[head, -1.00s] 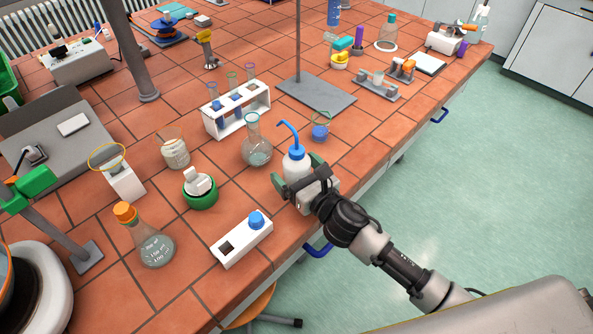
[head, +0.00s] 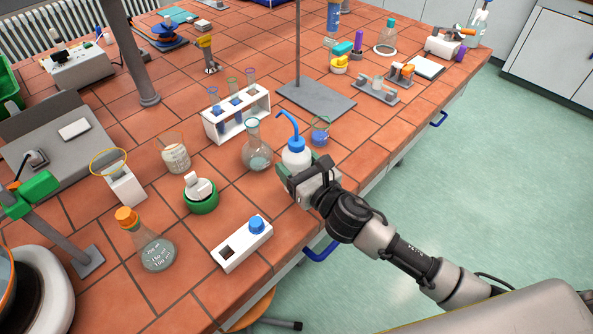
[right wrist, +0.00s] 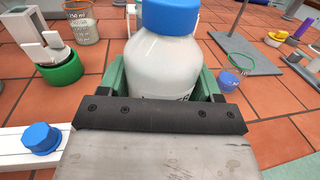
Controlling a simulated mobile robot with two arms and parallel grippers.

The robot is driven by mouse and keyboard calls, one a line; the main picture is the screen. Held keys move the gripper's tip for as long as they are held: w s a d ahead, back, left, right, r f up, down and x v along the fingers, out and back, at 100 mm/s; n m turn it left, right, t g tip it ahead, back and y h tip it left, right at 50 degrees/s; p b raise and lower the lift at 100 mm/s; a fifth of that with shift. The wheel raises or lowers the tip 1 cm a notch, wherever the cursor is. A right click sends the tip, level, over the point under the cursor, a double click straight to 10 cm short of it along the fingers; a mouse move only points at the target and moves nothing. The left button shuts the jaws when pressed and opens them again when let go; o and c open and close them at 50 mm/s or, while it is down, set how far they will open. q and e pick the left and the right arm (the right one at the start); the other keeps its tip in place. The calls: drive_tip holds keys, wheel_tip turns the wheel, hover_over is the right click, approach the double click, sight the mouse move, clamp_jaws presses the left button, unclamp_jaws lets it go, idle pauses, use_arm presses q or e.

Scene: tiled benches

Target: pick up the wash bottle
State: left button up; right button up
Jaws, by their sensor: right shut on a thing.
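The wash bottle (head: 297,155) has a white body, a blue cap and a bent blue spout. It is upright near the bench's front edge, right of the round-bottomed flask (head: 257,155). My right gripper (head: 302,166) is shut on its body, with one green finger on each side. In the right wrist view the bottle (right wrist: 165,65) stands between the fingers, its label mostly hidden behind the gripper. The gripper and wrist hide the bottle's base in the head view. My left gripper is not in view.
A small beaker with blue contents (head: 320,135) stands close behind and right of the bottle. A white test tube rack (head: 238,122) is behind the flask. A white block with a blue knob (head: 242,243) lies front left. Open floor (head: 480,190) is to the right.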

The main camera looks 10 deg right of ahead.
drive_tip(key=s+d+r+b, duration=0.1)
drive_tip(key=s+d+r, duration=0.2)
drive_tip(key=d+r, duration=0.4)
drive_tip(key=shift+s+d+r, duration=0.15)
drive_tip(key=shift+d, duration=2)
